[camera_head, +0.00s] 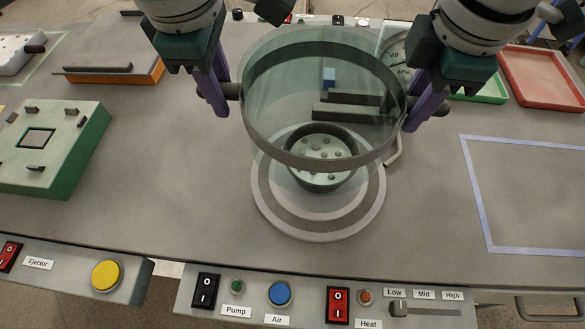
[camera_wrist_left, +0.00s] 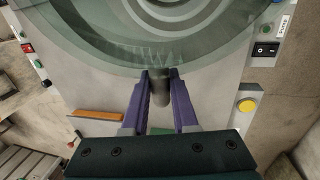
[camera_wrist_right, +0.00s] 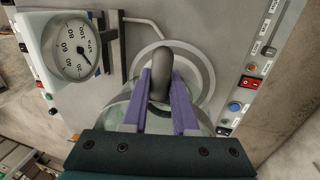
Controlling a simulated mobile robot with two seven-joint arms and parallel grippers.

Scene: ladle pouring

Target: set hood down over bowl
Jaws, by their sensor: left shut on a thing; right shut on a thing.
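My left gripper (camera_head: 215,92) is shut on the hood's left handle; the left wrist view shows that handle (camera_wrist_left: 161,92) between the fingers. My right gripper (camera_head: 417,108) is shut on the right handle, which shows in the right wrist view (camera_wrist_right: 161,72). The hood seems raised above the round base; its exact height I cannot tell.
The bowl stands on a pale round base (camera_head: 265,205). A dial gauge (camera_wrist_right: 75,50) stands close to the right arm. A green fixture (camera_head: 75,165) sits left, and a red tray (camera_head: 545,80) back right. A switch panel (camera_head: 320,315) runs along the front. The taped rectangle (camera_head: 530,195) is empty.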

